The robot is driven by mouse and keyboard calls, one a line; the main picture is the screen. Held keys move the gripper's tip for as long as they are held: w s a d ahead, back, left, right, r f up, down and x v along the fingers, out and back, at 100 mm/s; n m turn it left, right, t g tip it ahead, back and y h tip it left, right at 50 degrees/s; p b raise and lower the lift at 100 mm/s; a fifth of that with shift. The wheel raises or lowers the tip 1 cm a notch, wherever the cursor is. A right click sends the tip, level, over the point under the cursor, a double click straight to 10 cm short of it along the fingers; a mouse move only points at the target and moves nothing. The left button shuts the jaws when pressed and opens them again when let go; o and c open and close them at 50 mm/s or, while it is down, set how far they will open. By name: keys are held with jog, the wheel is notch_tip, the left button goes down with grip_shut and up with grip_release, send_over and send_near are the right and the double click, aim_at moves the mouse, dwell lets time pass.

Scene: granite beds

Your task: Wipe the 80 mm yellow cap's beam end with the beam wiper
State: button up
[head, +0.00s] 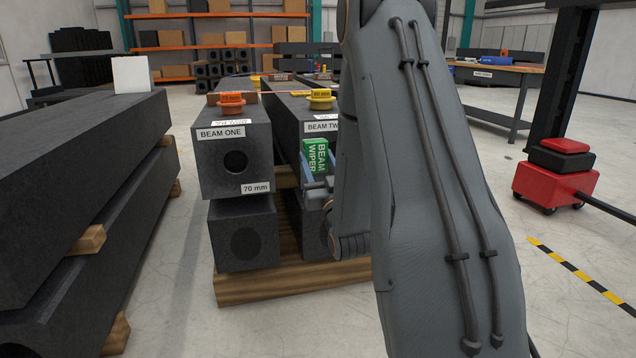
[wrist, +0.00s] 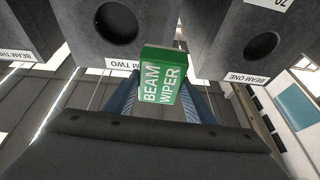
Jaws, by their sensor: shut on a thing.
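The green beam wiper (head: 316,154), lettered BEAM WIPER, is held upright in my gripper (head: 317,184). In the wrist view my gripper (wrist: 161,102) has its blue fingers on either side of the wiper (wrist: 162,75). The yellow cap (head: 321,99), marked 80 mm, sits on top of beam two (head: 318,127). My arm hides much of that beam's end in the head view. In the wrist view the end of beam two (wrist: 75,15) shows a dark round bore. The wiper overlaps its lower right edge there; I cannot tell whether they touch.
Beam one (head: 210,160), with an orange cap (head: 232,103) on top, stands just left of beam two. Lower beams and timber (head: 290,283) lie beneath. A long dark beam stack (head: 80,150) is at left. A red wheeled base (head: 555,183) is at right. Open floor lies between.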

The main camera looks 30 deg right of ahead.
jog(key=shift+s+d+f+m+h+b, duration=0.1)
jog(key=shift+d+f+m+h+b, duration=0.3)
jog(key=shift+f+h+b, duration=0.3)
jog(key=w, duration=0.1)
jog(key=w+d+b, duration=0.1)
jog(key=w, duration=0.3)
jog(key=shift+w+d+r+b, duration=0.1)
jog(key=shift+w+d+b, duration=0.1)
jog(key=shift+d+b, duration=0.15)
jog(key=shift+f, duration=0.5)
jog(key=shift+f+b, duration=0.6)
jog(key=shift+f, duration=0.05)
jog(key=shift+w+d, duration=0.15)
jog(key=shift+w, duration=0.45)
jog(key=shift+r, duration=0.15)
